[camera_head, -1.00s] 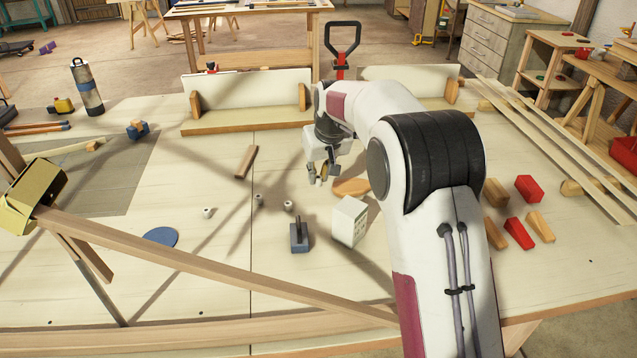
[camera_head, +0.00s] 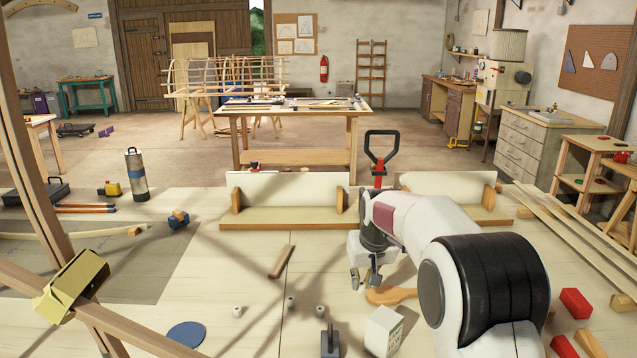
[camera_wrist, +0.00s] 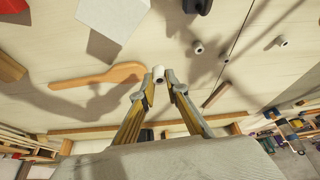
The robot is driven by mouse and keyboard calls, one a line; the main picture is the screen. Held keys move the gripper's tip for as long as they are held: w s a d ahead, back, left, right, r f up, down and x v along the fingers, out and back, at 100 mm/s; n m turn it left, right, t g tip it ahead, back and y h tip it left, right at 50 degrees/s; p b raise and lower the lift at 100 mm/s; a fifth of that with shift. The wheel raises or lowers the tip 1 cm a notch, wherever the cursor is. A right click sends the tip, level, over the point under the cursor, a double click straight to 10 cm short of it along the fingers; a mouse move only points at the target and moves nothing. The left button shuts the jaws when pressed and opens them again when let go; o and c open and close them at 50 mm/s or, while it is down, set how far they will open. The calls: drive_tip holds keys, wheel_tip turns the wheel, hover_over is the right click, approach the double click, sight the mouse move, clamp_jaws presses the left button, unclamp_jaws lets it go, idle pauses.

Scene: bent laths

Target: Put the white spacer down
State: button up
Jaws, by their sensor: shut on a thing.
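My gripper (camera_head: 364,284) is low over the middle of the bench, left of the wooden paddle (camera_head: 391,296). In the wrist view my gripper (camera_wrist: 159,77) is shut on a small white spacer (camera_wrist: 158,72), held between the fingertips with its end showing. I cannot tell whether that spacer touches the bench top. More small pale spacers stand on the bench to the left: one (camera_head: 237,311), another (camera_head: 290,302) and a third (camera_head: 321,311). They also show beyond the fingertips in the wrist view (camera_wrist: 198,47).
A white box (camera_head: 384,331) and a dark blue block with a handle (camera_head: 330,343) stand nearer the camera. A wooden strip (camera_head: 282,261) lies left of my gripper. A blue disc (camera_head: 186,335) lies at left front. A white-backed wooden stand (camera_head: 285,200) is behind. Bare bench lies between.

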drive_tip(key=s+d+m, duration=0.1)
drive_tip(key=s+d, duration=0.1)
drive_tip(key=s+d+m+h, duration=0.1)
drive_tip(key=s+d, duration=0.1)
drive_tip(key=s+d+m, duration=0.1)
drive_tip(key=s, duration=0.1)
drive_tip(key=shift+d+r, duration=0.4)
drive_tip(key=s+d+m+h, duration=0.1)
drive_tip(key=s+d+m, duration=0.2)
drive_tip(key=s, duration=0.3)
drive_tip(key=s+a+f+n, duration=0.1)
drive_tip(key=s+f, duration=0.2)
drive_tip(key=s+a+f+n+y, duration=0.1)
drive_tip(key=s+f+n, duration=0.1)
drive_tip(key=s+f, duration=0.1)
drive_tip(key=s+a+f+n, duration=0.1)
drive_tip(key=s+f, duration=0.2)
drive_tip(key=shift+s+a+n, duration=0.3)
drive_tip(key=shift+a, duration=0.05)
drive_tip(key=shift+r, duration=0.15)
